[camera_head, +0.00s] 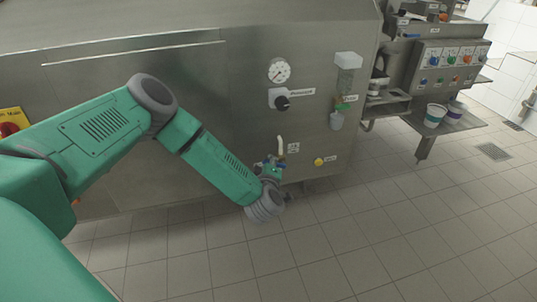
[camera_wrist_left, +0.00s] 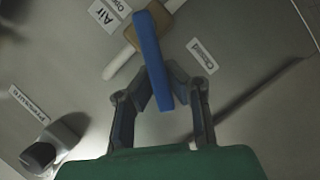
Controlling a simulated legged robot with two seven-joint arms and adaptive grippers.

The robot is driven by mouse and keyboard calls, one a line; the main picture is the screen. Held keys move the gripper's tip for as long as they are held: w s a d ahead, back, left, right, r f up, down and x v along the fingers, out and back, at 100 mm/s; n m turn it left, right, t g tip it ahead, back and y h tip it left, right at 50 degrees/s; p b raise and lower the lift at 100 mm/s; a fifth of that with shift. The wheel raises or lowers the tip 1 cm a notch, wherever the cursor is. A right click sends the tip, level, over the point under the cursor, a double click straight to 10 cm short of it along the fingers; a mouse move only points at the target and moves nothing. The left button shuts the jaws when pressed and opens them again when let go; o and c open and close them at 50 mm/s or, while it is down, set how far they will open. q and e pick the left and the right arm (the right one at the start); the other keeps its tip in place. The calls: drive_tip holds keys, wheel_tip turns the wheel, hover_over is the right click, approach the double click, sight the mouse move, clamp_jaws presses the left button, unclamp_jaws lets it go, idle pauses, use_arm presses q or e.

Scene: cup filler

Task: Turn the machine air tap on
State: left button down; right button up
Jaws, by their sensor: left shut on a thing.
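The machine air tap has a blue lever handle (camera_wrist_left: 152,60) on a brass-coloured body (camera_wrist_left: 128,48) with a white pipe, in the left wrist view. Labels reading "Air" and "Open" are to its left, and "Closed" (camera_wrist_left: 200,55) is to its right. My left gripper (camera_wrist_left: 161,82) is shut on the blue lever, one finger on each side. In the head view the left gripper (camera_head: 273,166) is at the tap low on the machine front, under the white pipe (camera_head: 281,146). It hides most of the tap there. My right gripper is not in view.
A pressure gauge (camera_head: 279,71) and a black pressure knob (camera_head: 282,102) are on the steel panel above the tap. A yellow button (camera_head: 319,162) is to the right. A side station holds cups (camera_head: 434,116). The tiled floor in front is clear.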

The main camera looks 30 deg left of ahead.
use_arm(q)
drive_tip(key=m+p, duration=0.1)
drive_tip(key=d+r+m+g+p, duration=0.1)
drive_tip(key=p, duration=0.1)
drive_tip(key=shift+w+r, duration=0.2)
drive_tip(key=shift+w+d+r+m+g+y+p, duration=0.2)
drive_tip(key=shift+d+m+g+y+p, duration=0.1)
drive_tip(key=shift+m+g+p, duration=0.45)
drive_tip(key=shift+w+d+m+p, duration=0.25)
drive_tip(key=shift+d+m+p, duration=0.1)
drive_tip(key=shift+m, duration=0.3)
drive_tip(key=shift+w+d+m+g+y, duration=0.15)
drive_tip(key=shift+m+g+y, duration=0.05)
drive_tip(key=shift+m+g, duration=0.2)
drive_tip(key=shift+w+d+m+g+y, duration=0.15)
drive_tip(key=shift+m+g+y, duration=0.1)
drive_tip(key=shift+m, duration=0.25)
drive_tip(key=shift+w+d+m+g+y, duration=0.4)
drive_tip(key=shift+m+g, duration=0.2)
drive_tip(key=shift+m, duration=0.3)
drive_tip(key=shift+d, duration=0.1)
drive_tip(key=c, duration=1.5)
unclamp_jaws()
drive_tip(key=shift+w, duration=0.1)
drive_tip(key=shift+c, duration=0.2)
drive_tip(key=shift+r, duration=0.3)
